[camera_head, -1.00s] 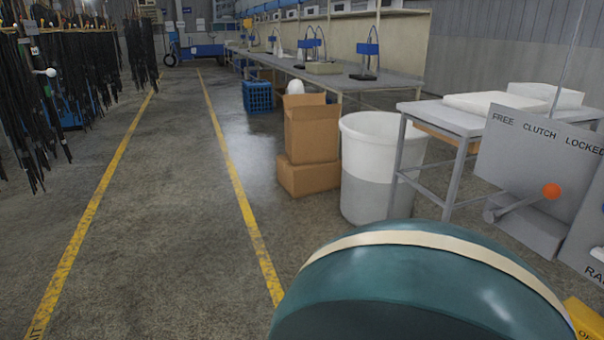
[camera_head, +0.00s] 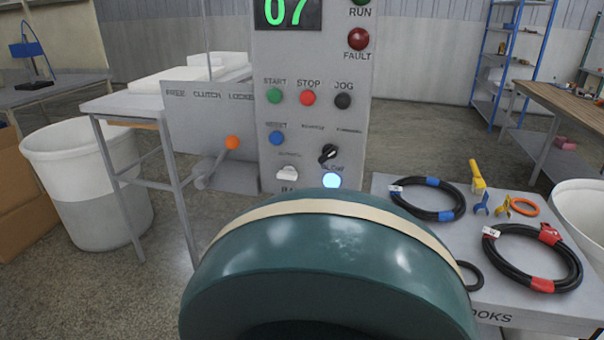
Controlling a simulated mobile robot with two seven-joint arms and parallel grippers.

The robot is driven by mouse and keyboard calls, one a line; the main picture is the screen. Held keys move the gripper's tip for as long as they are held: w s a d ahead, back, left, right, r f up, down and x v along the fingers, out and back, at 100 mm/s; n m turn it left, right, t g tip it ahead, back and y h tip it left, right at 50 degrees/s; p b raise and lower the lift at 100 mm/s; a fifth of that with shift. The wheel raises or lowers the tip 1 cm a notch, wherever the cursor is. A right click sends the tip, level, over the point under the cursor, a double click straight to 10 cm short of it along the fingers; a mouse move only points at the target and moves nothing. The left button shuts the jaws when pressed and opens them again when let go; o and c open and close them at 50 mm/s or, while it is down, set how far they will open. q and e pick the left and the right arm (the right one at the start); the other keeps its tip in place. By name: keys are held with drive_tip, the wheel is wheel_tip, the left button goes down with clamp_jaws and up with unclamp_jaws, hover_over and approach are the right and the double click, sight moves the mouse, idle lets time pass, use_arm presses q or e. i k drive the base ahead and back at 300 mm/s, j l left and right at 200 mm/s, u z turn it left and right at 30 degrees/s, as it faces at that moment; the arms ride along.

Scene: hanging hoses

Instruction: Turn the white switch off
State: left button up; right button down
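The white switch (camera_head: 287,173) sits low on the left of the grey control panel (camera_head: 312,60). It is a small knob above a label partly hidden by the large green drum (camera_head: 330,260) in front. Its exact setting is too small to tell. A black selector knob (camera_head: 328,152) and a lit pale blue lamp (camera_head: 332,181) are to its right. Neither of my grippers is in view.
Start, stop and jog buttons are above the switch. An orange-tipped clutch lever (camera_head: 232,142) stands to its left. A bench (camera_head: 375,190) with coiled hoses is at right, a white bin (camera_head: 85,185) at left. The green drum fills the foreground.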

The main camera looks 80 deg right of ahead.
sight(289, 172)
drive_tip(key=z, duration=2.7)
